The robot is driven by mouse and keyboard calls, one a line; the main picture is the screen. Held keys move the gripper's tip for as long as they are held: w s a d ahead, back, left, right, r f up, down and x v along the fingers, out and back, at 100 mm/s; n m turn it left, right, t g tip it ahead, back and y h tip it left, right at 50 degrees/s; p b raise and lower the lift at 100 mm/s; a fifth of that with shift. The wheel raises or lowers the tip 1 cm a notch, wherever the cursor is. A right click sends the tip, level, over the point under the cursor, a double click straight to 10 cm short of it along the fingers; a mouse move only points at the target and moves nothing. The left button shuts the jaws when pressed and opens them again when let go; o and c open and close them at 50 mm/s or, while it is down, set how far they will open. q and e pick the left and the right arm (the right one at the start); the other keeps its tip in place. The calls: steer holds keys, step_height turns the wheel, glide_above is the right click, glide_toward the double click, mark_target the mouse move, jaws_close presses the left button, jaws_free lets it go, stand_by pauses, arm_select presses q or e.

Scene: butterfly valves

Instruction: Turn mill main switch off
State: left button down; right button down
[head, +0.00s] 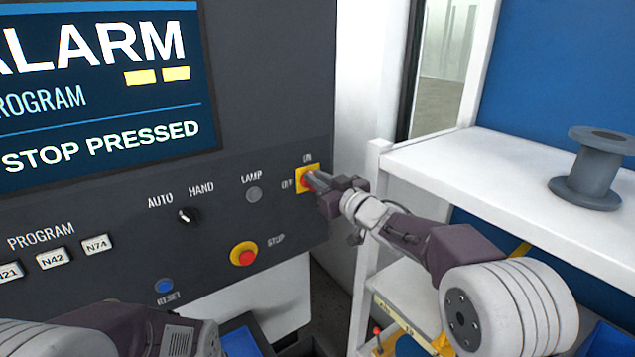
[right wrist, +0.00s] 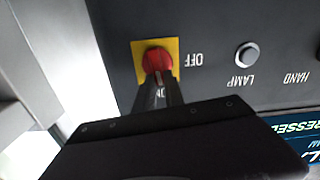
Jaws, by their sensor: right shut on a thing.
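The mill main switch is a red rotary knob on a yellow plate (head: 300,173) near the right edge of the dark control panel. ON is printed above it and OFF to its left. My right gripper (head: 318,183) reaches in from the right and is shut on the knob, hiding part of it. In the right wrist view, turned upside down, the red knob (right wrist: 157,58) shows between the fingers (right wrist: 158,92). A pale mark on it seems to lie toward ON; its exact angle is hard to tell. My left arm shows at the bottom left, its fingertips out of view.
The panel holds a lamp button (head: 254,194), an AUTO/HAND selector (head: 187,215), a red stop button (head: 243,254) and a blue reset button (head: 164,286). The screen (head: 100,90) reads ALARM. A white shelf (head: 480,165) with a grey spool (head: 590,175) stands right.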

steer(key=shift+s+a+f+n+b, duration=0.15)
steer(key=shift+a+f+n+b, duration=0.15)
steer(key=shift+n+b, duration=1.9)
steer(key=shift+s+a+f+n+b, duration=0.3)
steer(key=shift+n+b, duration=0.9)
steer(key=shift+n, duration=2)
steer(key=shift+s+a+f+n+b, duration=0.1)
steer(key=shift+f+n+b, duration=0.3)
steer(key=shift+n+b, duration=1.8)
steer(key=shift+n+p, duration=0.45)
steer(key=shift+n, duration=0.25)
steer(key=c, duration=1.4)
jaws_free()
steer(key=shift+w, duration=0.1)
steer(key=shift+c, duration=0.2)
steer(key=shift+s+d+f, duration=0.15)
steer(key=shift+s+d, duration=0.1)
steer(key=shift+s, duration=0.1)
steer(key=b+v, duration=0.2)
steer(key=v, duration=0.6)
